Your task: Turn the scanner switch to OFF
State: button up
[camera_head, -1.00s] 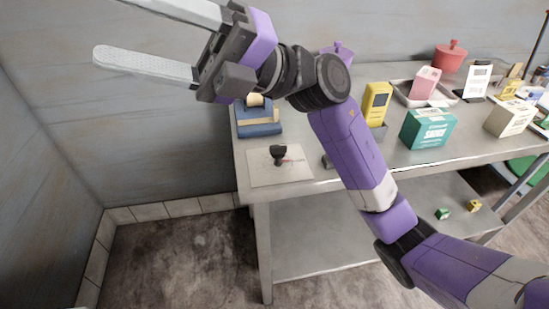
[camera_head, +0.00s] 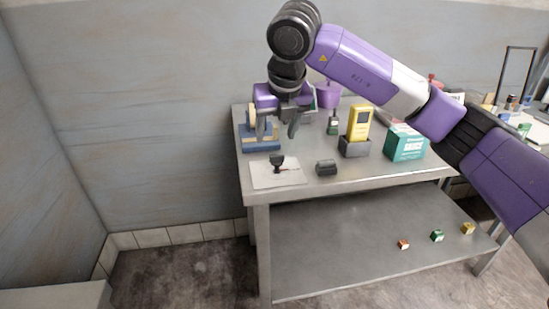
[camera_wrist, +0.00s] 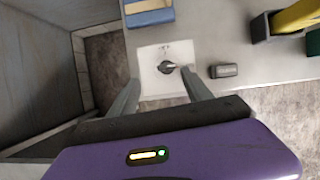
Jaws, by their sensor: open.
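The scanner switch (camera_head: 277,161) is a black knob on a pale plate (camera_head: 291,179) at the table's front left corner. In the wrist view the knob (camera_wrist: 166,68) sits near the middle of the plate (camera_wrist: 150,52), between and just beyond my fingertips. The markings on the plate are too small to read, so I cannot tell its setting. My gripper (camera_head: 273,126) points down above the back left of the table, higher than the knob and apart from it.
A dark block (camera_head: 326,168) lies right of the plate. A yellow scanner (camera_head: 359,122) stands in a grey holder (camera_head: 355,149), with a teal box (camera_head: 407,146) beside it. A blue item (camera_head: 262,144) is behind the plate, near my gripper. Small boxes lie on the lower shelf (camera_head: 350,255).

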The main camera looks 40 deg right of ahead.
aim_at(277, 155)
jog(key=shift+m, duration=0.4)
jog(key=x, duration=0.5)
jog(key=s+x, duration=0.1)
jog(key=x, duration=0.1)
jog(key=shift+w+d+f, duration=0.15)
jog(key=shift+d+f, duration=0.3)
jog(key=shift+d, duration=0.05)
jog(key=shift+c, duration=0.2)
grip_shut()
